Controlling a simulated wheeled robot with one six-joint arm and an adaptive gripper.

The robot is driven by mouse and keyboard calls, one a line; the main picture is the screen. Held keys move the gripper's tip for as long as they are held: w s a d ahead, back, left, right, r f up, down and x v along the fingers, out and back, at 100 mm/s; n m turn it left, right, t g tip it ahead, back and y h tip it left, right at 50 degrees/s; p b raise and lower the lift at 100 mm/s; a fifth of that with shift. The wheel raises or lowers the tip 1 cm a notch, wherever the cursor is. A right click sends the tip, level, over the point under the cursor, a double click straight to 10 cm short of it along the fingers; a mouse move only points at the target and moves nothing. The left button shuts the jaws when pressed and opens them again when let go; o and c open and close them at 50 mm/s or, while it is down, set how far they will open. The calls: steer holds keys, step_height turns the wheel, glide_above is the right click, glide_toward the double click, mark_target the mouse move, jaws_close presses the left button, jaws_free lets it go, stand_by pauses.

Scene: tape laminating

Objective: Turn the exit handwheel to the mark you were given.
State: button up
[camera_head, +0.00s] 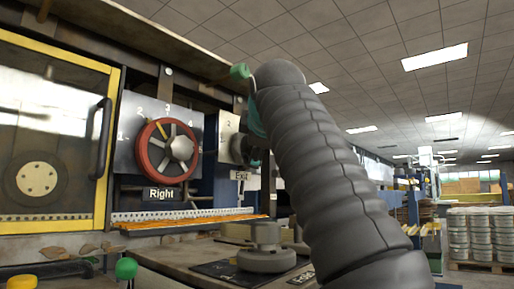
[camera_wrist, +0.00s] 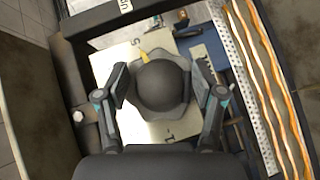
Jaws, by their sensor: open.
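The exit handwheel (camera_wrist: 162,88) is a dark round knob with a lobed rim, in the middle of the wrist view. Its yellow pointer (camera_wrist: 145,57) points up, close to the numeral 5 on the pale dial plate (camera_wrist: 110,60). A numeral 1 shows on the plate's lower part; other numerals are hidden. My gripper (camera_wrist: 162,84) is open, with one finger on each side of the knob. I cannot tell whether the fingers touch it. In the head view, the plate (camera_head: 228,126) stands above the Exit sign (camera_head: 241,175), and my arm hides part of this area.
A red handwheel (camera_head: 151,158) labelled Right, with its own numbered plate, is left of the exit plate. A yellow-framed door (camera_head: 108,150) with a dark handle is farther left. A grey round knob (camera_head: 266,257) stands on the bench below. Orange strips (camera_wrist: 262,80) run along the wrist view's right.

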steer(key=shift+s, duration=0.1)
steer(key=v, duration=1.1)
steer(key=shift+s, duration=0.35)
steer(key=shift+d+r, duration=0.1)
steer(key=shift+r, duration=0.05)
